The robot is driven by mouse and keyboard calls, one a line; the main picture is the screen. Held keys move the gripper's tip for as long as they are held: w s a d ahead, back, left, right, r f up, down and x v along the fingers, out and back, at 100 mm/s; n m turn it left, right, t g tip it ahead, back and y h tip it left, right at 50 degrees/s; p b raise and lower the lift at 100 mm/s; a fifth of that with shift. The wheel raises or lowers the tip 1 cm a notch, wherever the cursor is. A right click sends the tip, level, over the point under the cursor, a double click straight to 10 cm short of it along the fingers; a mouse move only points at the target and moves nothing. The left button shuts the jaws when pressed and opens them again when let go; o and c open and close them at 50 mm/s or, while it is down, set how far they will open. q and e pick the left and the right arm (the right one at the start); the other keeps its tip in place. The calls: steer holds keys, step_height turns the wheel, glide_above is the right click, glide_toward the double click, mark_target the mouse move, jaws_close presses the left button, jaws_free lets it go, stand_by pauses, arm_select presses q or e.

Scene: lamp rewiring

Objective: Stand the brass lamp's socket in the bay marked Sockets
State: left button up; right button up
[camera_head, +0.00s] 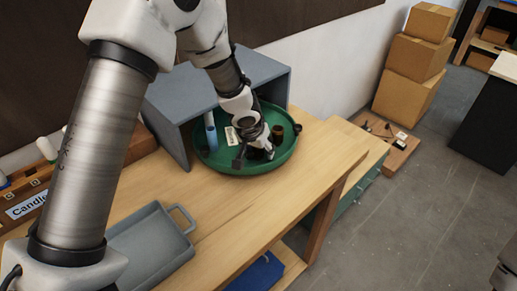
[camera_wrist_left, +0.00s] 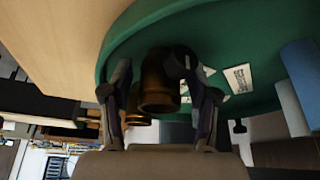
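My left gripper (camera_head: 256,152) reaches down into the round green tray (camera_head: 222,167) on the wooden bench. In the left wrist view its two fingers (camera_wrist_left: 160,98) stand apart on either side of a brass-brown cylindrical piece (camera_wrist_left: 157,88), which looks like a lamp socket. Narrow gaps seem to show between the piece and the fingers. A dark round part (camera_wrist_left: 180,62) is close behind it. In the head view a brown cylinder (camera_head: 277,134) stands in the tray just right of the gripper. No bay marked Sockets is readable. My right gripper is out of view.
A white printed card (camera_head: 231,137) and a blue cylinder (camera_head: 211,133) are in the tray. A grey open-fronted box (camera_head: 262,68) stands behind it. A grey handled tray (camera_head: 150,245) and a wooden rack labelled "Candle..." (camera_head: 27,205) are at left. The bench right of the green tray is clear.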

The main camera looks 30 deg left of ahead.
arm_select(q)
steer(key=shift+r, duration=0.1)
steer(key=shift+r+p, duration=0.25)
steer(key=shift+p, duration=0.05)
steer(key=p+v, duration=0.3)
steer(key=v, duration=0.9)
steer(key=shift+f, duration=0.1)
